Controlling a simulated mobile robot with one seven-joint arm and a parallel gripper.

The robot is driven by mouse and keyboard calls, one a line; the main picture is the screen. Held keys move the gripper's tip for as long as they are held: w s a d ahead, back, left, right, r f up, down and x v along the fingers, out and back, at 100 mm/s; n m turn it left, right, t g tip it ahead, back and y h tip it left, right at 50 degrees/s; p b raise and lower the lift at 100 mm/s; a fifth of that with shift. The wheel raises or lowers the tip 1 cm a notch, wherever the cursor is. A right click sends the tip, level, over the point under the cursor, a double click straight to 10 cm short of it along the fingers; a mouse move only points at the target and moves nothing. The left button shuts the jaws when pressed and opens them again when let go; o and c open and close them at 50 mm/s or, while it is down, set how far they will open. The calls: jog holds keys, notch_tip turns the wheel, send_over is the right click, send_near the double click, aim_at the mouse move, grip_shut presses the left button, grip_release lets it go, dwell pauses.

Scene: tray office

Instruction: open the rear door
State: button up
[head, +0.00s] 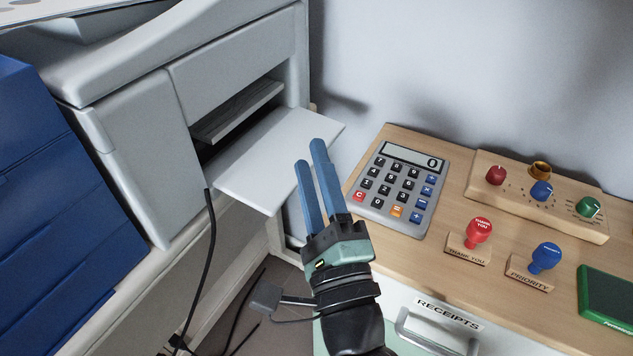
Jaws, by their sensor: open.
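A large grey-white office machine (240,58) stands at the left with an opening in its side. A flat white panel (265,165) sticks out from the lower edge of the opening, roughly level. I cannot tell whether this panel is the rear door or a paper tray. A grey slatted piece (238,112) shows inside the opening, above the panel. A closed upright panel (150,165) is left of the opening. My gripper (311,155) is open and empty, its blue fingers over the right end of the white panel in the picture. Contact is unclear.
A wooden desk (375,235) at the right holds a calculator (402,183), a knob board (515,200), a red stamp (477,233), a blue stamp (545,257) and a green pad (610,298). Blue boxes (60,215) stand at the left. Black cables (207,245) hang below the machine.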

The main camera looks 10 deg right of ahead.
jog(key=shift+v, duration=0.85)
jog(key=shift+r, duration=0.1)
